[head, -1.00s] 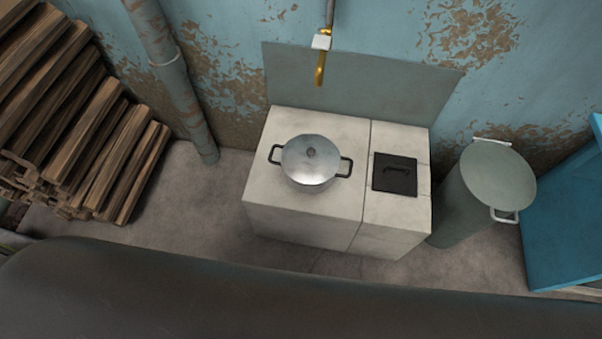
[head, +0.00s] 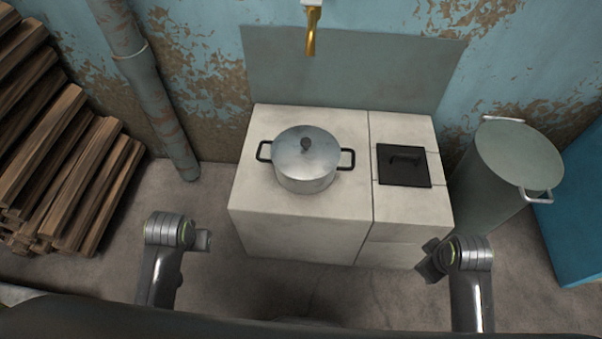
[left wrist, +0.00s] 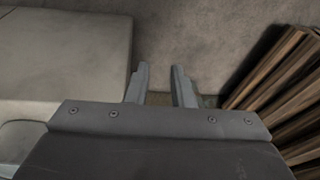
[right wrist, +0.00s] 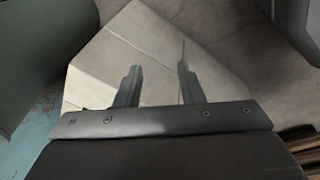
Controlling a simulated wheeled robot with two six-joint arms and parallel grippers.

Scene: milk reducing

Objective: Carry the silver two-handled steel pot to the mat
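The silver two-handled steel pot (head: 305,166) stands upright with its lid on, on the left part of the pale block stove (head: 262,195). Its black handles stick out left and right. My left gripper (left wrist: 159,72) is open and empty in the left wrist view, over the floor beside the block. My right gripper (right wrist: 158,72) is open and empty in the right wrist view, with the block's pale surface beyond its fingers. In the head view my arms stand either side in front of the block, apart from the pot. I see no mat.
A black hatch with a handle (head: 403,165) is on the block's right part. A brass tap (head: 311,32) hangs above the pot. A tall grey lidded can (head: 515,152) stands at right, stacked firewood (head: 62,185) at left. Bare floor (head: 200,205) lies between wood and block.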

